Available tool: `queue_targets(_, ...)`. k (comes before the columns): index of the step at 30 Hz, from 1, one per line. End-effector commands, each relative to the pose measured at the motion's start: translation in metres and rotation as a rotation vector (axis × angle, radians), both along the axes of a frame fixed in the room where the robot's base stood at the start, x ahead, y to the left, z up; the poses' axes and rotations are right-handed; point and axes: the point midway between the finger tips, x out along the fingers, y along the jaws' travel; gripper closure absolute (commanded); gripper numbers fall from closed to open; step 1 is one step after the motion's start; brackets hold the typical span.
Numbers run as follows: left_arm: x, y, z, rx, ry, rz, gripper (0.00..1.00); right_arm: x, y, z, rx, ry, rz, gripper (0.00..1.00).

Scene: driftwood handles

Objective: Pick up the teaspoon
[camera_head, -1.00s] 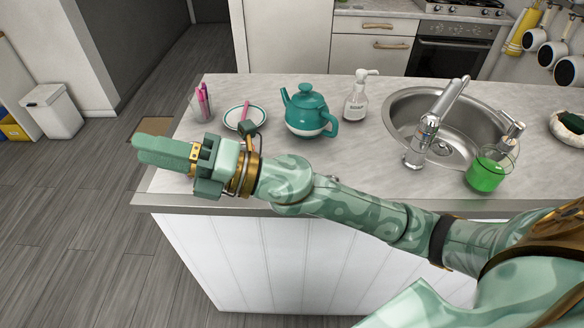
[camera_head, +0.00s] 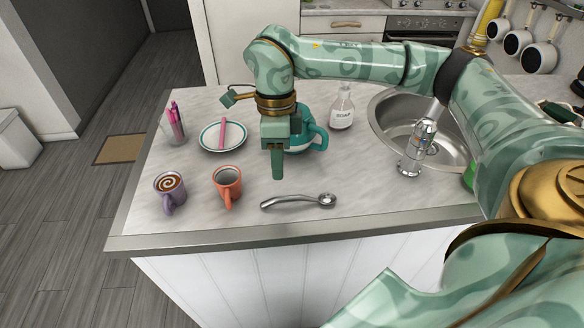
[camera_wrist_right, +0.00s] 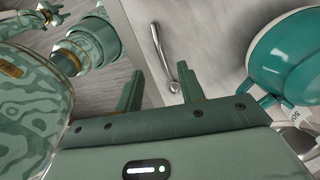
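The metal teaspoon (camera_head: 295,201) lies on the counter near its front edge, bowl to the right and handle to the left. My right gripper (camera_head: 277,176) points down above the counter, just behind the spoon in the head view. In the right wrist view, the two fingers of this gripper (camera_wrist_right: 161,88) stand apart with nothing between them, and the spoon (camera_wrist_right: 157,48) shows beyond the gap. My left gripper is not in the head view. Green parts at the wrist view's upper left are mine, but the left gripper's state cannot be made out.
An orange mug (camera_head: 228,184) stands left of the spoon, a purple mug (camera_head: 169,190) farther left. The sink (camera_head: 385,115) is right.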

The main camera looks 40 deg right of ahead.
Motion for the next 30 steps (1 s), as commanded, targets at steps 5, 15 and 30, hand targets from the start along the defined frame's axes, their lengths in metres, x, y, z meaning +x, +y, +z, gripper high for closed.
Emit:
queue_targets(5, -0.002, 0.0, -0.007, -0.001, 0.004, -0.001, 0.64, -0.005, 0.004, -0.034, 0.001, 0.001, 0.001, 0.61)
queue_targets(15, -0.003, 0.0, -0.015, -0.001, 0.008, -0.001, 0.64, -0.005, 0.017, -0.073, 0.003, 0.004, 0.003, 0.61)
queue_targets(30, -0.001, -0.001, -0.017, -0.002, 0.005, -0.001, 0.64, -0.007, 0.019, -0.093, 0.002, -0.001, 0.002, 0.84)
